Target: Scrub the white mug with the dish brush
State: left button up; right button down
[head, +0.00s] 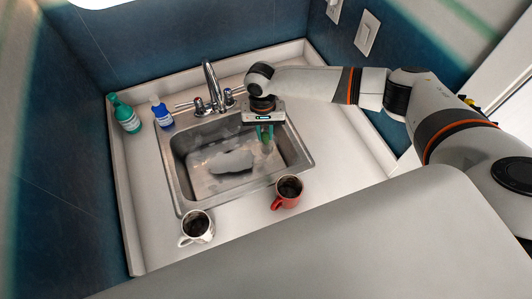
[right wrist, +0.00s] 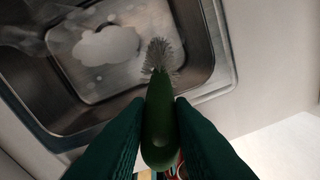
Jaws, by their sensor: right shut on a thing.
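The white mug (head: 189,241) stands upright on the counter in front of the sink's left part, its handle toward the left. It has a dark inside. My right gripper (head: 265,139) is over the right part of the sink, well apart from the white mug. It is shut on the dish brush (right wrist: 159,122), which has a green handle and a head of grey bristles. In the right wrist view the handle lies between the two dark green fingers (right wrist: 160,135), with the bristles pointing toward the basin. My left gripper is out of view.
A red mug (head: 287,203) stands at the sink's front edge. The steel sink (head: 181,165) holds a pale foamy patch (head: 232,162). A faucet (head: 210,85) rises behind it. A green bottle (head: 126,117) and a blue bottle (head: 161,114) stand at back left. The counter right of the sink is clear.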

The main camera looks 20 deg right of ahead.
jog(key=shift+r+p, duration=2.3)
jog(key=shift+r, duration=1.2)
jog(key=shift+r, duration=2.05)
